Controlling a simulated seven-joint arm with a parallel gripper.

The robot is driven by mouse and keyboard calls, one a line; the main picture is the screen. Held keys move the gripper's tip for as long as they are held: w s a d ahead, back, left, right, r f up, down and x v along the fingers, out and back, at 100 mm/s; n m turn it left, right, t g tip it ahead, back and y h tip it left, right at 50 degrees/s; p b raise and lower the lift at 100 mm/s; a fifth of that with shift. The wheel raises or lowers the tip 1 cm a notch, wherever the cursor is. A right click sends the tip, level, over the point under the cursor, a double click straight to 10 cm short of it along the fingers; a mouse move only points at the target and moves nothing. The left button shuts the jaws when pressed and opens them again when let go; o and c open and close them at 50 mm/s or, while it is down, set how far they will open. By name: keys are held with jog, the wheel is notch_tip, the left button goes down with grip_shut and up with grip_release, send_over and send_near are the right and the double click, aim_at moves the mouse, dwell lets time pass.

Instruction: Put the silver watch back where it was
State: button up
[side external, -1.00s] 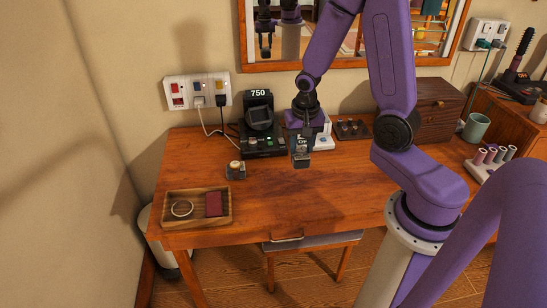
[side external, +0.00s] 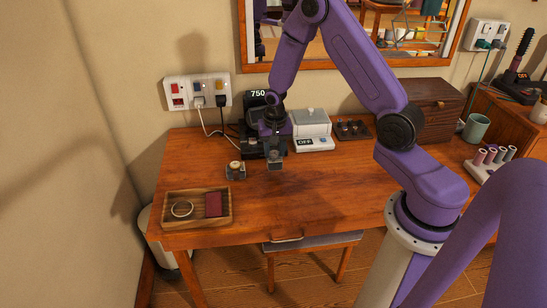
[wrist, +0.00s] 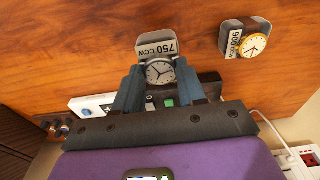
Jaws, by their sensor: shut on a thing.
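My gripper (side external: 274,157) is above the desk, in front of a black device (side external: 249,140) with a 750 sign (side external: 258,93), partly hiding it. In the wrist view, the silver watch (wrist: 159,72), with a pale round dial, sits between the two fingers on a cushion with a "750 CCW" tag (wrist: 158,48). The gripper is shut on it. A second watch with a gold rim (side external: 236,169) stands on the desk left of my gripper; in the wrist view it has its own "CCW" tag (wrist: 234,44).
A wooden tray (side external: 197,223) holding a ring-shaped item and a dark red item lies at the front left. A white device reading OFF (side external: 311,141) stands right of the black one. A wooden box (side external: 428,110) stands farther right. The desk's front middle is clear.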

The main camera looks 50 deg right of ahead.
aim_at(274, 153)
jog(key=shift+w+d+f, duration=0.1)
jog(key=shift+w+f, duration=0.15)
jog(key=shift+f, duration=1.6)
jog(key=shift+f, duration=0.1)
jog(key=o, duration=1)
